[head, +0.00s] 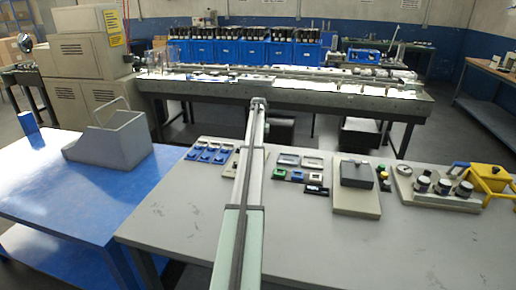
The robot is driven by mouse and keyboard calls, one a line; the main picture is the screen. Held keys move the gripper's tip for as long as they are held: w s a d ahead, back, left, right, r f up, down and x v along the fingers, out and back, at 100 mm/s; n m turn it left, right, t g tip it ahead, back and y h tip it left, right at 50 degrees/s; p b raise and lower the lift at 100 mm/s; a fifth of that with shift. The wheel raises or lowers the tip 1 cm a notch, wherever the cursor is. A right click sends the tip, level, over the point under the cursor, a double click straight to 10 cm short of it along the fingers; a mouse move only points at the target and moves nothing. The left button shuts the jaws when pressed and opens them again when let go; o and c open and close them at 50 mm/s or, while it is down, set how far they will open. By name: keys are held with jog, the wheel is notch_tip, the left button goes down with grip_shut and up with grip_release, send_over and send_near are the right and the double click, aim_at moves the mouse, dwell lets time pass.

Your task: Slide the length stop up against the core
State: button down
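A long pale, stepped beam runs from the bottom middle toward the far bench (205,91); it looks like my arm. Its far end (259,103) shows as a small dark tip at the front edge of that bench. No gripper fingers can be made out there, nor anything held. Long metal rails (300,75) lie along the far bench, with a blue unit (363,57) toward their right end. I cannot pick out the length stop or the core at this size, so whether they touch cannot be told.
A grey table (330,235) in front holds small panels (210,150), a grey box (356,173) and a yellow-handled item (488,178). A blue table (60,185) at left carries a grey bin (110,138). Blue bins (250,52) stand behind the far bench.

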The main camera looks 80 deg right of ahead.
jog(key=shift+s+a+f, duration=0.1)
jog(key=shift+a+f, duration=0.35)
jog(key=shift+f, duration=0.05)
dwell(0.9)
jog(key=shift+d, duration=0.15)
dwell(0.5)
jog(key=shift+d+r, duration=0.1)
jog(key=shift+r, duration=0.2)
jog(key=shift+d+r, duration=0.1)
jog(key=shift+r, duration=1.8)
notch_tip(320, 180, up, 4)
jog(key=shift+w, duration=0.2)
